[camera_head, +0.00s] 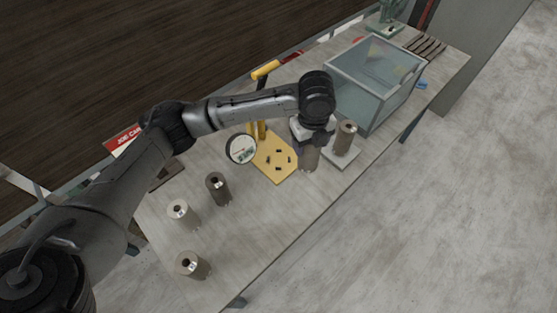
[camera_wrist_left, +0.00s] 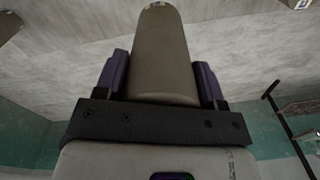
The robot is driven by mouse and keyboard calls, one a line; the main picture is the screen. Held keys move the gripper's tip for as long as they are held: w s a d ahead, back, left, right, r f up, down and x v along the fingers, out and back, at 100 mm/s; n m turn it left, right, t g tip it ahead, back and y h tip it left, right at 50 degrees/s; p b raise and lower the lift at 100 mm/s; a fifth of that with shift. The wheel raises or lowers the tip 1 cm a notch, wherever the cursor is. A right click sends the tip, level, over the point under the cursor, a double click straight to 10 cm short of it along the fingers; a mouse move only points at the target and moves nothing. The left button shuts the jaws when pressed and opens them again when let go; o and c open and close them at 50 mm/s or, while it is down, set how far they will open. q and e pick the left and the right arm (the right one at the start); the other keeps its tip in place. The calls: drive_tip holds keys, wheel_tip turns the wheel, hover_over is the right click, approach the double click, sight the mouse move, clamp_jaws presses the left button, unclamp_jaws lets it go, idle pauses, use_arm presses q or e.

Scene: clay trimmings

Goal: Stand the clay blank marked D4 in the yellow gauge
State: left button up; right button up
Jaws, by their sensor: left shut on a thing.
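My left gripper (camera_head: 312,143) is shut on a grey-brown clay cylinder (camera_head: 310,160), just right of the yellow gauge board. In the left wrist view the cylinder (camera_wrist_left: 165,55) sits between the two purple finger pads of the left gripper (camera_wrist_left: 162,80). I cannot read a mark on it, so I cannot tell whether it is D4. The yellow gauge (camera_head: 269,169) is a flat board with several small dark pegs or slots and a yellow upright at its back. Whether the cylinder touches the table is unclear. My right gripper is not in view.
Another cylinder (camera_head: 346,133) stands on a pale square plate (camera_head: 343,160) close right of my gripper. A glass-sided box (camera_head: 372,85) is behind it. A round labelled disc (camera_head: 241,149) is left of the gauge. Several cylinders, one darker (camera_head: 217,190), stand at the table's near left.

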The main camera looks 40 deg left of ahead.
use_arm(q)
drive_tip(key=m, duration=0.2)
drive_tip(key=f+m, duration=0.1)
drive_tip(key=m, duration=0.1)
drive_tip(key=w+a+f+m, duration=0.1)
drive_tip(key=m, duration=0.1)
drive_tip(key=shift+f, duration=0.2)
drive_tip(key=f+m, duration=0.1)
drive_tip(key=m, duration=0.1)
drive_tip(key=a+m, duration=0.1)
drive_tip(key=m, duration=0.1)
drive_tip(key=f+m, duration=0.1)
drive_tip(key=m, duration=0.1)
drive_tip(key=shift+w+a+f, duration=0.15)
drive_tip(key=shift+w+f, duration=0.05)
drive_tip(key=shift+f, duration=0.1)
drive_tip(key=w+a+f+b, duration=0.1)
drive_tip(key=w+a+f, duration=0.1)
drive_tip(key=a+f, duration=0.9)
drive_tip(key=shift+w+a, duration=0.15)
drive_tip(key=shift+w, duration=0.05)
drive_tip(key=shift+f, duration=0.15)
drive_tip(key=o, duration=1.3)
drive_tip(key=shift+r, duration=2.85)
